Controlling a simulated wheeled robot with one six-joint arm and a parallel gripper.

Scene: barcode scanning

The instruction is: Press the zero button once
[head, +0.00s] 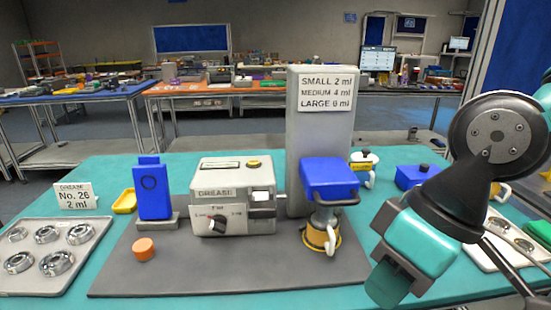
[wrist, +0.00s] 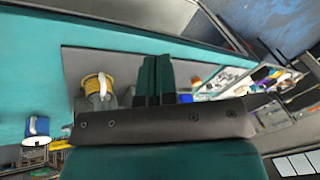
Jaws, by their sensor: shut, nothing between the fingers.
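A grey grease dispenser box (head: 235,195) stands on the dark mat in the head view. It has a dial (head: 217,222) on its front, a small display on its top and a yellow round button (head: 253,164) beside the display. A white block (head: 262,197) sits at its right front. No label reading zero can be made out on any button. My gripper (head: 388,290) hangs at the right front of the table, well right of the box and touching nothing. In the wrist view my two fingers (wrist: 159,80) lie together, shut and empty.
A blue-topped dispenser with a yellow-based pot (head: 322,236) stands between my gripper and the box; the yellow pot also shows in the wrist view (wrist: 95,86). A tall grey post (head: 310,150) rises behind. An orange knob (head: 144,249) and bearing tray (head: 50,283) are left.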

